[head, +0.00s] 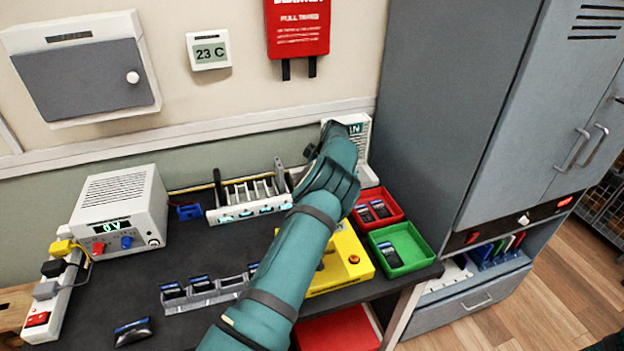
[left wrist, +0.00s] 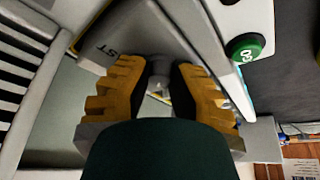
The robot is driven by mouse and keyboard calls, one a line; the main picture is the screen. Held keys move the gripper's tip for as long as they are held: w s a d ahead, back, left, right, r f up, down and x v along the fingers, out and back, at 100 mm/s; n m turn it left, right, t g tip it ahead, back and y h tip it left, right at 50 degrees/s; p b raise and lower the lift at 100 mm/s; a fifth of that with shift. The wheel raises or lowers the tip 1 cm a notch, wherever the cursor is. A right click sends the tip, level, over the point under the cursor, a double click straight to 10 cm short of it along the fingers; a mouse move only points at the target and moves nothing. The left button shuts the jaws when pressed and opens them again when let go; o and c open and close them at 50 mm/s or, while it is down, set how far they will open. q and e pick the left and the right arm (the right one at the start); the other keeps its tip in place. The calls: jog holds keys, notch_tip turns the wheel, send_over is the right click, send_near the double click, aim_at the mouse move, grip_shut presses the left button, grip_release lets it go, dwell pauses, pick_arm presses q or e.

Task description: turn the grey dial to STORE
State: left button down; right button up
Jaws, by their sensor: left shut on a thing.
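The grey dial (left wrist: 159,84) shows in the left wrist view, between the yellow fingers of my left gripper (left wrist: 158,72), which is shut on it. It sits on a pale grey panel (left wrist: 150,32) that bears the letters "ST", the rest of the word being hidden. Which way the dial points cannot be told. In the head view my left arm reaches to a white device (head: 364,122) at the back of the bench, with a small display partly reading "IN". The arm hides the dial there. My right gripper is not in view.
A green button (left wrist: 245,47) is close to the right finger. A slotted rack (head: 248,192) stands left of my arm, with red (head: 379,193) and green (head: 411,240) trays to the right. A yellow box (head: 345,262) sits beside the forearm. A tall grey cabinet (head: 455,100) closes off the right.

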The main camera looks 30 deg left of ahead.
pick_arm(q)
jog(key=shift+s+f+n, duration=0.1)
jog(key=shift+f+n, duration=0.05)
jog(key=shift+n, duration=0.25)
jog(key=c, duration=0.7)
grip_release()
jog(key=shift+a, duration=0.1)
jog(key=shift+c, duration=0.2)
jog(key=v, duration=1.2)
